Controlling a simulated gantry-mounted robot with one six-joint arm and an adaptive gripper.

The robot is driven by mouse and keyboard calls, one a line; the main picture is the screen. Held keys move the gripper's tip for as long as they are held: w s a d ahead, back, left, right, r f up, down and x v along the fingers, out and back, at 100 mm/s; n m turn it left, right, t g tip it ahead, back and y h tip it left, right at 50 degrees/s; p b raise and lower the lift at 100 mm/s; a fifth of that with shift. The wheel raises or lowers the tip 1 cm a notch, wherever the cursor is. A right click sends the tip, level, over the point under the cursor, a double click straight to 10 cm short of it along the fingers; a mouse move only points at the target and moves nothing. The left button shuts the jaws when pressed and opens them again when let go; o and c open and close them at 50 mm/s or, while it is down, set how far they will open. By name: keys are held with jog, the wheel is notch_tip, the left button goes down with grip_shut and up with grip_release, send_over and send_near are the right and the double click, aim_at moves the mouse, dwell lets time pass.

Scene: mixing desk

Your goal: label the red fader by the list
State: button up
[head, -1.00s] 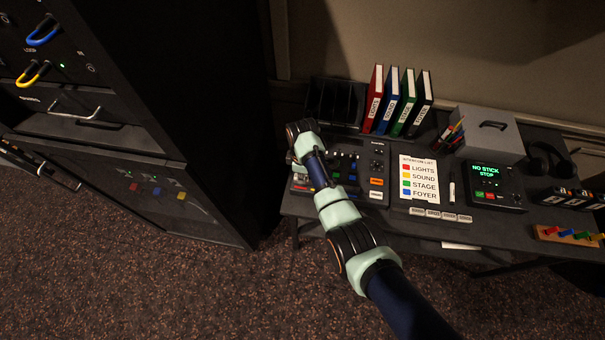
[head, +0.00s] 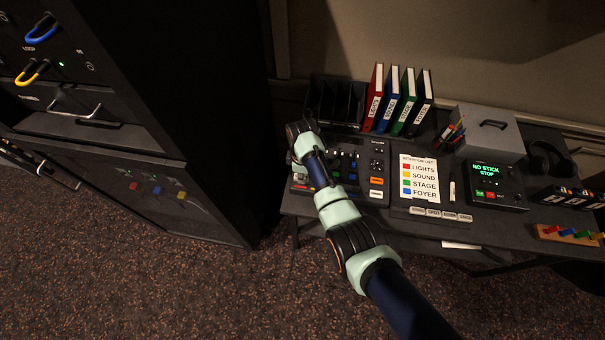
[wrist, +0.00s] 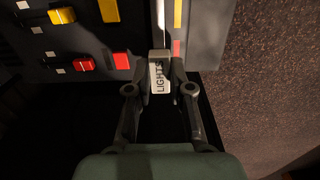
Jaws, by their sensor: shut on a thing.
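My gripper (wrist: 159,82) is shut on a white label (wrist: 158,78) reading LIGHTS. In the wrist view the label is at the mixing desk's edge, over the lower end of a white strip (wrist: 161,18) and beside a red mark (wrist: 177,47). I cannot tell whether it touches the surface. The red fader cap (wrist: 84,63) lies to the left, with a red mark (wrist: 121,61) beside it. The list (head: 405,202) pairs red with LIGHTS, yellow with SOUND, green with STAGE and blue with FOYER. In the head view my arm hides the gripper and part of the mixing desk (head: 378,150).
A yellow fader cap (wrist: 62,16) is beyond the red one. Several label pieces (head: 440,215) lie below the list. A small device (head: 492,197) reads NO STICK STOP. Binders (head: 373,98) stand behind the desk. A tall black rack (head: 205,110) is close at left.

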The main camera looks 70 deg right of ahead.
jog(key=o, duration=0.9)
notch_tip(320, 180, up, 12)
